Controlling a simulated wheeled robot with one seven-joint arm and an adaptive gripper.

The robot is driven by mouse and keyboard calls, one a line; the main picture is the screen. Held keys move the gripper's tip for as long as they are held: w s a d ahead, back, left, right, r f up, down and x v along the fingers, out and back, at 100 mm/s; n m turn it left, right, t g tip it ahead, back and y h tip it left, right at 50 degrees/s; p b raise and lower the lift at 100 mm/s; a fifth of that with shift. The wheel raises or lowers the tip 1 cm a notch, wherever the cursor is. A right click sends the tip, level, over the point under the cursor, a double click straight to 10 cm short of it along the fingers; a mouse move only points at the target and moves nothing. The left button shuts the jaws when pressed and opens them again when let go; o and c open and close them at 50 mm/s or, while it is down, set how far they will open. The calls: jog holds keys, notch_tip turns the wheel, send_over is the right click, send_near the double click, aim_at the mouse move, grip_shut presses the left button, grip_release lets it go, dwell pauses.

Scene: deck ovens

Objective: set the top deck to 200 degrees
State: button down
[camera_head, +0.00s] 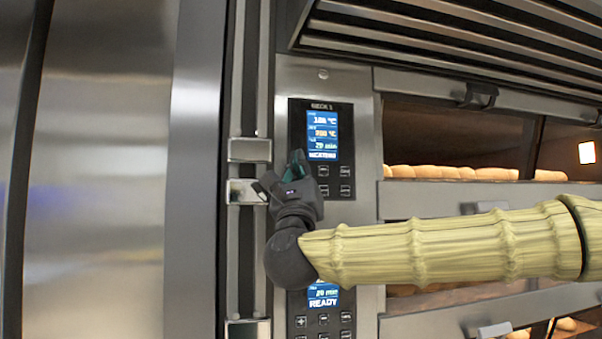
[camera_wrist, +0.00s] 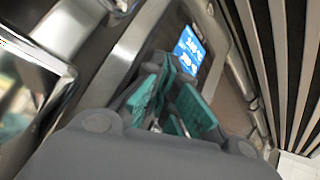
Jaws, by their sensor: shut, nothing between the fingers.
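The top deck's control panel (camera_head: 345,112) is labelled DECK 1. Its lit blue screen (camera_head: 322,133) has a white upper temperature, an orange one that looks like 200 °C though blurred, about 29 min, and HEATING. Buttons (camera_head: 345,180) show below the screen on the right; those on the left are hidden behind my gripper. My gripper (camera_head: 296,162) is shut and empty, its teal fingertips at the screen's lower left. I cannot tell whether it touches the panel. In the wrist view the fingers (camera_wrist: 172,98) point toward the lit screen (camera_wrist: 189,50).
A lower panel's screen (camera_head: 323,296) reads READY, partly behind my arm. A vertical rail with metal brackets (camera_head: 249,150) stands close left of the panel. Bread (camera_head: 470,172) shows inside the top deck at right. A slatted hood (camera_head: 450,30) juts out above.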

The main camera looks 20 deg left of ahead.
jog(key=s+d+b, duration=0.1)
jog(key=s, duration=0.1)
jog(key=s+d+b, duration=0.2)
dwell(0.7)
dwell(0.3)
